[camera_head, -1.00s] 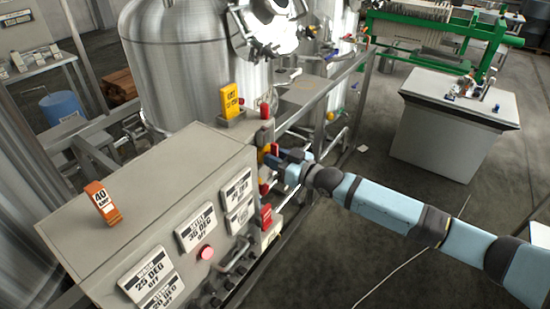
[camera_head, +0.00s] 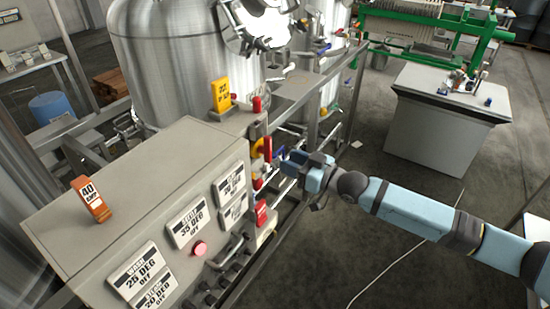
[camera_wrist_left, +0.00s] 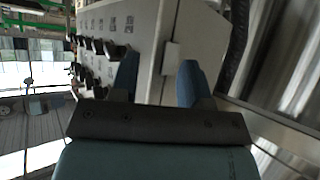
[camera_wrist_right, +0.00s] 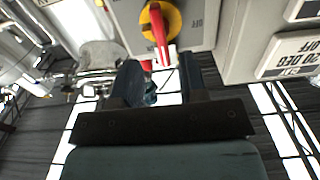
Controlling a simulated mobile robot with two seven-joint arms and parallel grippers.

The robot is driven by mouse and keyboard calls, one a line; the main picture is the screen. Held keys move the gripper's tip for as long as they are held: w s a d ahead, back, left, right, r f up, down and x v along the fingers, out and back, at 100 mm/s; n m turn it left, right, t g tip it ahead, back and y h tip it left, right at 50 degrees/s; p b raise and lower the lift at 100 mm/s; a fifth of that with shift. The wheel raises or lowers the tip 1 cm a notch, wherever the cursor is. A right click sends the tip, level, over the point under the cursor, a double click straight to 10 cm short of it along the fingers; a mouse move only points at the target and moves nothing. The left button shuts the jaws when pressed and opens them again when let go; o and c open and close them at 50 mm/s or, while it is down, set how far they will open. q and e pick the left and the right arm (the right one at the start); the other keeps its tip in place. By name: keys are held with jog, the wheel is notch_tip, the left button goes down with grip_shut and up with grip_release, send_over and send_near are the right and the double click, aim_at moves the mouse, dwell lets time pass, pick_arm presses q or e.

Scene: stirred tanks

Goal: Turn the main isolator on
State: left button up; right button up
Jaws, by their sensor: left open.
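The main isolator (camera_head: 264,149) is a red handle on a yellow disc, on a grey box at the console's far right end. In the right wrist view its red handle (camera_wrist_right: 158,30) runs lengthwise toward my fingers, with "OFF" lettering beside the yellow disc. My right gripper (camera_head: 282,158) is just right of it, apart from the handle. In the right wrist view, its blue fingers are open, with the handle's end near the gap between the tips. My left gripper (camera_wrist_left: 158,82) is open and empty before a grey cabinet side; the head view does not show it.
The grey console (camera_head: 130,185) carries white label plates, a lit red button (camera_head: 199,248), an orange "40 amp" tag (camera_head: 91,199) and a yellow tag (camera_head: 221,95). A red block (camera_head: 261,213) hangs below the isolator. A steel tank stands behind.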

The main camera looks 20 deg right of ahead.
jog(key=v, duration=0.6)
jog(key=shift+b, duration=0.45)
jog(key=shift+s+d, duration=0.1)
jog(key=shift+s, duration=0.05)
jog(key=s+a+f+m+g+h, duration=0.1)
jog(key=s+a+f+h, duration=0.3)
jog(key=s+f, duration=0.7)
jog(key=s+a+f+m+g+h, duration=0.2)
jog(key=s+a+f+m+h, duration=0.1)
jog(key=s+f, duration=0.9)
notch_tip(320, 180, down, 3)
jog(key=shift+s+a+f+h, duration=0.1)
jog(key=shift+s+a+h, duration=0.3)
jog(key=shift+a, duration=0.2)
